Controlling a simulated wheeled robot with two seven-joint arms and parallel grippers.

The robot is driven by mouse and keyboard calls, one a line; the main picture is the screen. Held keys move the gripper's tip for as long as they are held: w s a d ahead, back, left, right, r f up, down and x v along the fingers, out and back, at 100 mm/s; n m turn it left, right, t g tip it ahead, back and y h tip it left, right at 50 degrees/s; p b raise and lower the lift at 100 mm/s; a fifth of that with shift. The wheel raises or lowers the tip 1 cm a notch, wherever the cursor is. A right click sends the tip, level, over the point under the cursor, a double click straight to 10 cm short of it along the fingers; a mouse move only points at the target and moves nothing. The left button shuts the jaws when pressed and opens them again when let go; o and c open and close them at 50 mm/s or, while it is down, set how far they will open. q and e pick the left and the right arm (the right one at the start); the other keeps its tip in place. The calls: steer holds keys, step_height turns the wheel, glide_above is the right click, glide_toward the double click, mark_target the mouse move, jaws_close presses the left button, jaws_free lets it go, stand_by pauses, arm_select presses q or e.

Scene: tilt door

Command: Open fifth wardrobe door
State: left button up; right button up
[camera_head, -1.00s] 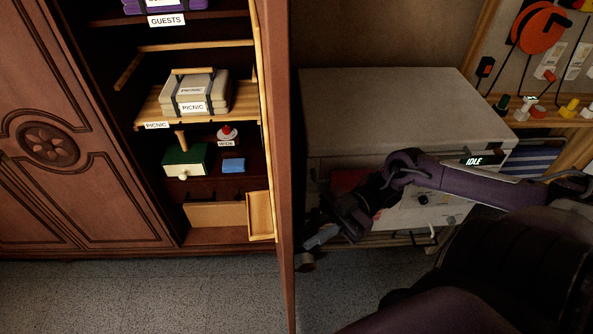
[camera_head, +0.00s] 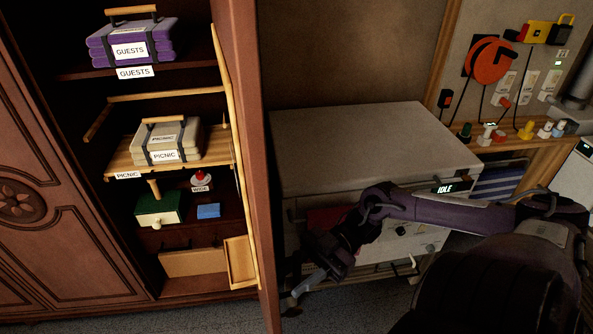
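The wooden wardrobe (camera_head: 95,265) stands on the left. One of its doors (camera_head: 246,150) is swung well open and shows nearly edge-on, with the shelves visible behind it. A closed door with a carved round flower (camera_head: 22,200) is at the far left. My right gripper (camera_head: 292,297) is low in the middle, just right of the open door's lower part. It is dark and small, and I cannot tell whether its fingers are apart or touching the door. My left gripper is out of view.
Shelves hold purple GUESTS bundles (camera_head: 130,42), pale PICNIC bundles (camera_head: 166,142), a green box (camera_head: 158,209) and a blue block (camera_head: 208,211). A grey cabinet (camera_head: 365,145) with an IDLE display stands behind my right arm. A tool board (camera_head: 500,70) is at the right.

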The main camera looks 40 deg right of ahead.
steer(key=d+b, duration=0.1)
steer(key=d, duration=0.6)
steer(key=shift+s+d, duration=0.25)
steer(key=shift+d, duration=0.15)
